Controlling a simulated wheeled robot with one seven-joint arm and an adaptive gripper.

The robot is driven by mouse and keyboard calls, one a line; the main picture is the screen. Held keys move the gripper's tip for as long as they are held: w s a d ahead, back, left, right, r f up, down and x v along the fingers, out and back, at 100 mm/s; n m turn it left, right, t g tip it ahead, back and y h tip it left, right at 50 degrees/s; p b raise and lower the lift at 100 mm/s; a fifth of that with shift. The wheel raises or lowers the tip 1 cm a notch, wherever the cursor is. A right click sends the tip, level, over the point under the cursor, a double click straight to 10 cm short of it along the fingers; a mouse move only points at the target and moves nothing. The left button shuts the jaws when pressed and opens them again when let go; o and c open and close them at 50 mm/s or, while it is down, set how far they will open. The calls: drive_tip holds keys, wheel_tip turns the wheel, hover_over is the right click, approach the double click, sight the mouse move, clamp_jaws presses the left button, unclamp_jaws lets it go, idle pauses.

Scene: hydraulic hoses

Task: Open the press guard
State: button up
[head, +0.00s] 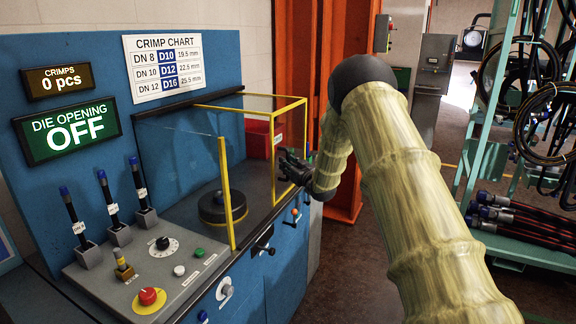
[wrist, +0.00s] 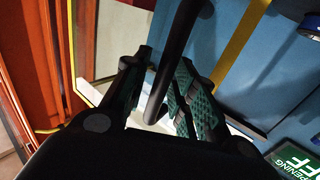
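The press guard (head: 226,190) is a clear panel set with yellow posts on the blue press bench, around a round black die (head: 222,207). My gripper (head: 287,166) is at the guard's right side, close to a yellow post. In the wrist view, a dark curved bar (wrist: 181,38), which looks like a handle, passes between the two fingers of my gripper (wrist: 163,68). The fingers are apart, one on each side of the bar. The bar looks close to the right finger; I cannot tell whether they touch. In the head view the bar is hidden by my gripper.
The control panel (head: 205,262) has a red stop button (head: 148,297), a dial and several upright levers. A sign (head: 68,131) reads "DIE OPENING OFF". A red box (head: 258,138) sits behind the guard. A green hose rack (head: 493,120) stands at right. Open floor lies between.

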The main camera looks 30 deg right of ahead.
drive_tip(key=shift+a, duration=0.1)
drive_tip(key=s, duration=1.2)
idle(0.5)
drive_tip(key=s+a+f+g, duration=0.2)
drive_tip(key=s+a+f, duration=0.15)
drive_tip(key=f, duration=0.55)
drive_tip(key=s+a+f+g, duration=0.25)
drive_tip(key=a+f, duration=0.25)
drive_tip(key=f, duration=0.4)
drive_tip(key=s+a+f+m+g, duration=0.1)
drive_tip(key=s+a+f+g, duration=0.2)
drive_tip(key=s+a+f, duration=0.5)
drive_tip(key=s+a+f+g, duration=0.3)
drive_tip(key=s+f, duration=0.8)
drive_tip(key=s, duration=0.1)
drive_tip(key=s+a+f+g, duration=0.2)
drive_tip(key=s+a, duration=0.1)
drive_tip(key=s, duration=0.7)
drive_tip(key=s+a+f+g, duration=0.3)
drive_tip(key=s, duration=0.7)
drive_tip(key=s+a+f+g, duration=0.2)
drive_tip(key=s+a, duration=0.2)
drive_tip(key=s, duration=0.6)
drive_tip(key=shift+s+f, duration=0.15)
drive_tip(key=shift+s, duration=0.2)
